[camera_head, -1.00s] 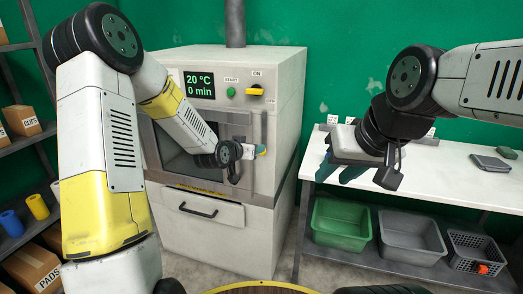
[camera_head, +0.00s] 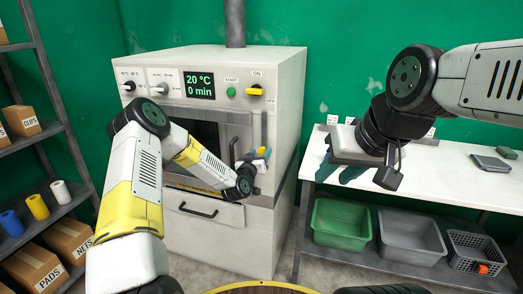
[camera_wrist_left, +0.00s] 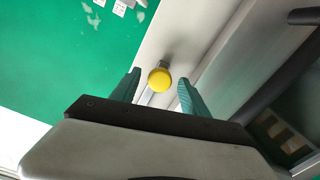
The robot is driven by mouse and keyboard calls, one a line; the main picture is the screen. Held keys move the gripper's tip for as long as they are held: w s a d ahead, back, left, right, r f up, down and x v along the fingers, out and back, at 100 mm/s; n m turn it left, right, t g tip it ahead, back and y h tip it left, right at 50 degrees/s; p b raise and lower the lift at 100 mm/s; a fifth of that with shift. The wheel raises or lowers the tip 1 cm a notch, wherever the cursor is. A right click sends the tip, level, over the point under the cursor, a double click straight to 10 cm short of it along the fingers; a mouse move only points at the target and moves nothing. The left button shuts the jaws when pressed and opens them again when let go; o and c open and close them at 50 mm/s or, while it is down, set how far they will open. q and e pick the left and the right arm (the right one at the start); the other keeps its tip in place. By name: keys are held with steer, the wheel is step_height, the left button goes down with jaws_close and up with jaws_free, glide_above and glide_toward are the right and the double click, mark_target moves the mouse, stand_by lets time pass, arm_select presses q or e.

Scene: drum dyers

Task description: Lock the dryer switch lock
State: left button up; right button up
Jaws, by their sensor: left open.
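The dryer (camera_head: 285,110) is a pale grey machine with a dark door window and a display reading 20 °C and 0 min. Its switch lock shows as a round yellow knob on a short metal stem (camera_wrist_left: 160,78), at the right of the door. In the head view the knob (camera_head: 261,151) is partly covered by the gripper. My left gripper (camera_head: 262,158) is open, with its teal fingers (camera_wrist_left: 159,84) on either side of the knob and gaps visible on both sides. My right gripper (camera_head: 341,167) is open and empty in front of the white table.
A yellow ON/OFF switch (camera_head: 254,92) and a green START button (camera_head: 231,92) sit on the upper panel. A vertical door handle (camera_wrist_left: 278,75) runs close to the left gripper. The white table (camera_head: 440,182) stands right, with bins (camera_head: 342,222) below. Shelves (camera_head: 48,120) stand left.

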arm_select(q)
steer(key=shift+x, duration=0.85)
jaws_close()
stand_by(0.8)
